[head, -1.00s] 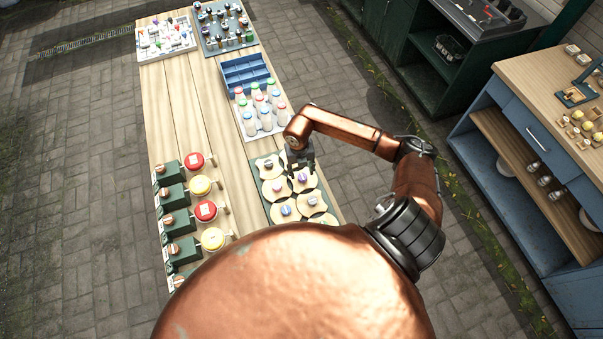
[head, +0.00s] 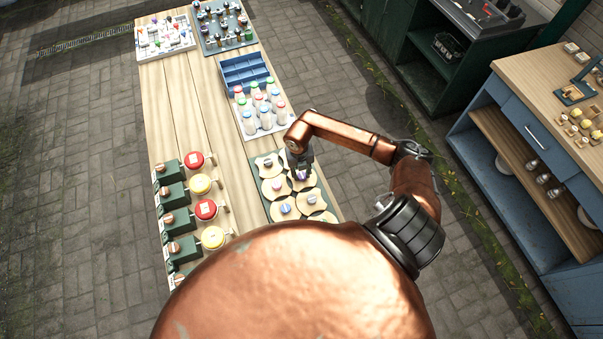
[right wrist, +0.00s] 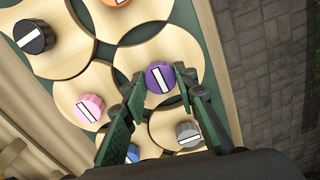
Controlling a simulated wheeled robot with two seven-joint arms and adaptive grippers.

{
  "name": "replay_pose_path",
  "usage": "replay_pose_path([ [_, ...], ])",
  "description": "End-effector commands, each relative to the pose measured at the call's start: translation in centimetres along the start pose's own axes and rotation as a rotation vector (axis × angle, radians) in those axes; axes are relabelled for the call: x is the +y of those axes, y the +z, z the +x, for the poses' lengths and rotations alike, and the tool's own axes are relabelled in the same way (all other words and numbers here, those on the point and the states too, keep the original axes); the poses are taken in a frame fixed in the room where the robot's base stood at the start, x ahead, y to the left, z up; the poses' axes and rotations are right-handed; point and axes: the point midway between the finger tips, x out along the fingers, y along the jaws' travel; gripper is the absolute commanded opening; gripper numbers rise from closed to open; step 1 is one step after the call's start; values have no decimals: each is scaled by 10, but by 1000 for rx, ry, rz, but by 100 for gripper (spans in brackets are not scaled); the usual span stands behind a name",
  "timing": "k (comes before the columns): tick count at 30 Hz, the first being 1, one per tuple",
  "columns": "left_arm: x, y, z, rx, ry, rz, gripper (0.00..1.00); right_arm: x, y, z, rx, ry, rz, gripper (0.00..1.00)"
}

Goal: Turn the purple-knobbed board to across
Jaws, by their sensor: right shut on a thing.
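The purple knob (right wrist: 160,78) carries a white bar mark and sits on a round wooden board (right wrist: 132,60) in the right wrist view. The bar is tilted in that view. My right gripper (right wrist: 160,80) has its dark fingers on either side of the knob and is shut on it. In the head view my right gripper (head: 301,165) reaches down over the same board, and the knob (head: 301,175) is mostly hidden beneath it. My left gripper is not in view.
Neighbouring boards carry a pink knob (right wrist: 89,107), a black knob (right wrist: 34,36), a grey knob (right wrist: 188,133) and a blue knob (right wrist: 132,153). Bottles (head: 265,115) stand behind the green panel. Red and yellow discs (head: 200,183) line the table's left side.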

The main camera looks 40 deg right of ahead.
Motion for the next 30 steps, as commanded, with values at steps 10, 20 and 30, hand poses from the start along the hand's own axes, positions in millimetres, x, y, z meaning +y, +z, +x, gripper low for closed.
replay_pose_path([
  [10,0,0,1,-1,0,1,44,0,0,0,-1,0,-7,2],
  [20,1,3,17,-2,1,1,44,0,1,2,-8,-1,-140,2],
  [30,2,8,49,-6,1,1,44,0,1,3,-23,-2,-442,2],
])
